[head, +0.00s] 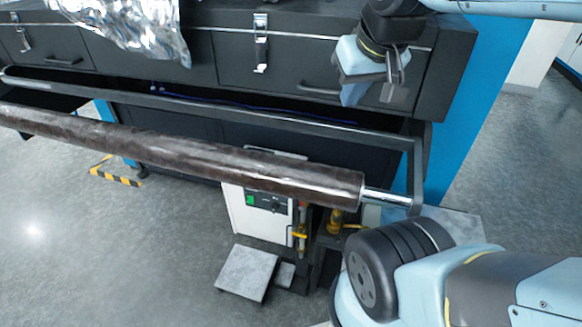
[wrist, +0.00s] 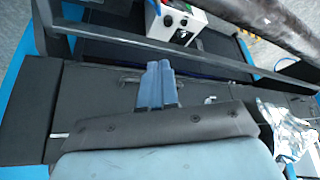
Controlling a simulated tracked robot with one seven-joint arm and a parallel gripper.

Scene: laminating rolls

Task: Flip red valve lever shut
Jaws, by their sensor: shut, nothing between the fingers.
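No red valve lever can be clearly made out. In the head view, small valves with yellow handles (head: 299,235) stand on pipes beside a white control box (head: 240,212), below the dark roll; any red part there is too small to tell. My gripper (head: 354,94) is high at the upper right of the head view, in front of the machine's dark upper housing, well apart from the valves. Its blue fingers (wrist: 157,84) are together and empty.
A long dark roll (head: 190,150) on a steel shaft crosses above the valves. A grey frame bar (head: 250,112) runs behind it. Crumpled silver film (head: 135,25) hangs at the top left. A grey pedal plate (head: 247,272) lies low. Open floor is at left.

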